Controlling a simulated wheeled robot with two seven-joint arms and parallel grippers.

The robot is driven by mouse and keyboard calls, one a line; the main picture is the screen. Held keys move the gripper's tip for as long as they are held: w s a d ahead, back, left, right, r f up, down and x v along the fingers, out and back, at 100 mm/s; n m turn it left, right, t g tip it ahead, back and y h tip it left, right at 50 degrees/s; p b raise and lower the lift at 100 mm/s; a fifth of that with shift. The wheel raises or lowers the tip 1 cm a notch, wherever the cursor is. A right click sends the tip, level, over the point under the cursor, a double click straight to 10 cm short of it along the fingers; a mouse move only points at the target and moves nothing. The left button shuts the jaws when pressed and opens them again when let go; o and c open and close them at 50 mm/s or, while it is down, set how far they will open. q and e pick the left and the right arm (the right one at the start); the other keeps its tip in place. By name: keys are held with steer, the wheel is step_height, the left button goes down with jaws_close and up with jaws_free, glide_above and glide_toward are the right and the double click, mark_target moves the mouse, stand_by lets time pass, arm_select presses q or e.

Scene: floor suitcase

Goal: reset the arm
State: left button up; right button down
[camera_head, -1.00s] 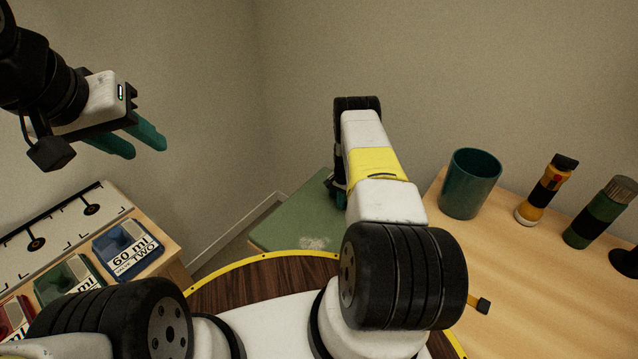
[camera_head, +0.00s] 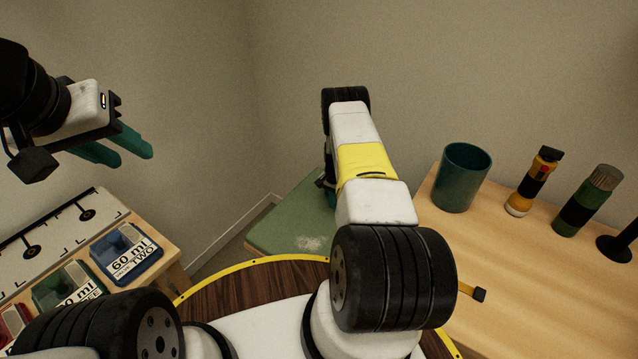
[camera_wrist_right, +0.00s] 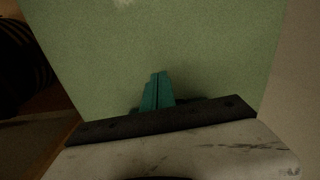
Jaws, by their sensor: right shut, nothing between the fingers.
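My left gripper (camera_head: 122,150) is at the upper left of the head view, raised in the air above the bins. Its two teal fingers are apart with nothing between them. My right arm reaches forward in the middle of the head view over the green surface (camera_head: 290,222). Its own links hide most of the right gripper there. In the right wrist view the right gripper (camera_wrist_right: 158,84) has its teal fingers together, empty, over the green surface.
On the wooden table (camera_head: 500,262) at right stand a teal cup (camera_head: 461,178), an orange-and-black bottle (camera_head: 534,182), a green-and-black container (camera_head: 588,201) and a black round-based stand (camera_head: 618,248). Labelled bins, one blue (camera_head: 127,253), sit at lower left. Walls close the back.

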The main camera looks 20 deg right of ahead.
steer(key=w+a+r+n+t, duration=0.1)
steer(key=a+r+t, duration=0.15)
steer(key=r, duration=2.45)
steer(key=s+a+r+n+y, duration=0.1)
steer(key=s+a+r, duration=0.2)
steer(key=r, duration=0.6)
steer(key=s+a+r+n, duration=0.2)
steer(key=s+a+r, duration=0.1)
steer(key=r, duration=0.6)
steer(key=s+a+r+n+t, duration=0.2)
steer(key=s+a+r, duration=0.3)
steer(key=s+r, duration=0.7)
steer(key=s+a+r+n+t, duration=0.1)
steer(key=s+a+n, duration=0.1)
steer(key=s, duration=0.6)
steer(key=s+a+r+n+y, duration=0.1)
steer(key=s+a+n, duration=0.1)
steer(key=s, duration=0.7)
steer(key=shift+a+r+t, duration=0.15)
steer(key=shift+r+t, duration=0.2)
steer(key=shift+s, duration=0.15)
